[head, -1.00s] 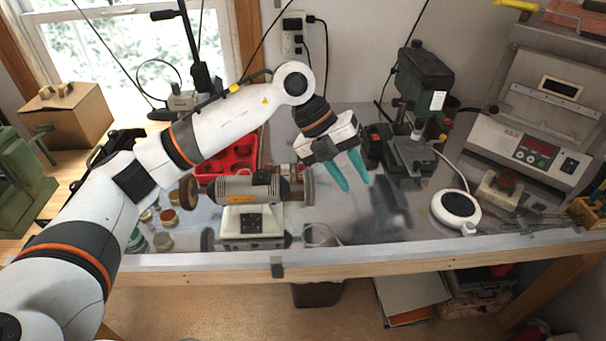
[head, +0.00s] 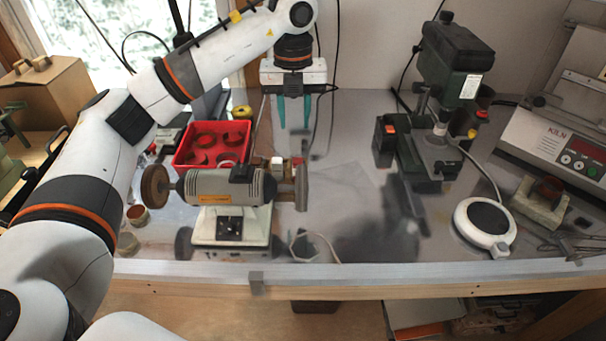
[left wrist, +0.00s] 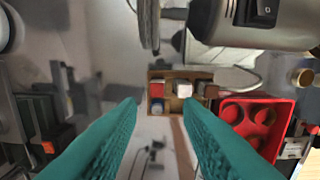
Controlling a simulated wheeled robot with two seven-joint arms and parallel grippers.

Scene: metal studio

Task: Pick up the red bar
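My left gripper (head: 293,122) is open and empty, pointing down above the bench, behind the bench grinder. In the left wrist view its teal fingers (left wrist: 160,108) are spread, with the near edge of a small wooden box (left wrist: 171,73) between and beyond the tips. A red bar (left wrist: 156,90) sits in the left compartment of that box, next to a white block (left wrist: 184,90). Fingers and bar look apart. In the head view the box is mostly hidden by the grinder; the white block (head: 277,161) shows over it. My right gripper is not in view.
The bench grinder (head: 225,186) stands in front of the box. A red tray (head: 214,145) with round hollows is to the left. The drill press (head: 440,110) and a round white device (head: 484,222) are at right. The bench centre (head: 345,185) is clear.

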